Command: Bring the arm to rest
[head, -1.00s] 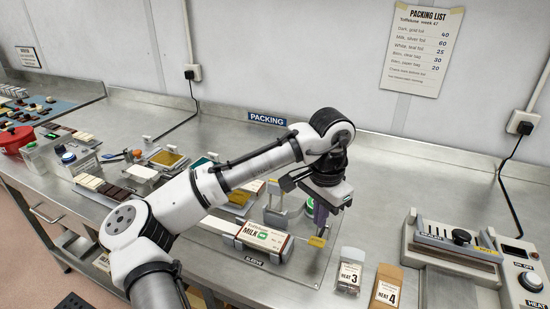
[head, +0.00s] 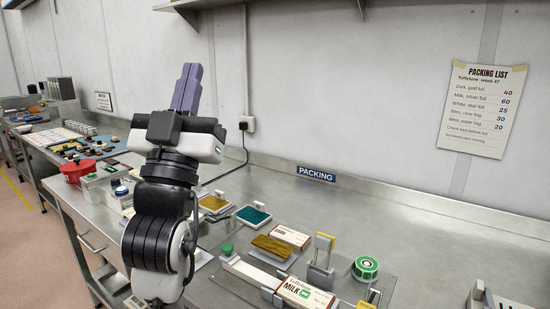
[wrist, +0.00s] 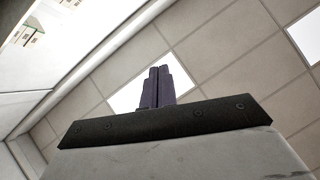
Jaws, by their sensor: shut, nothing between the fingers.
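My gripper (head: 187,88) is raised above the bench at the left of middle in the head view, its purple fingers pointing up. The fingers are together with nothing between them. In the wrist view the shut fingers (wrist: 157,88) stand against the ceiling panels, touching nothing. My arm is folded upright below the gripper and hides part of the bench behind it.
The steel bench (head: 420,235) runs below, clear at the right of the packing sign (head: 316,174). A milk box (head: 305,292), a green-topped roll (head: 365,268) and trays (head: 253,215) stand near the front. A red pot (head: 78,171) is at left. A shelf (head: 285,2) hangs above.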

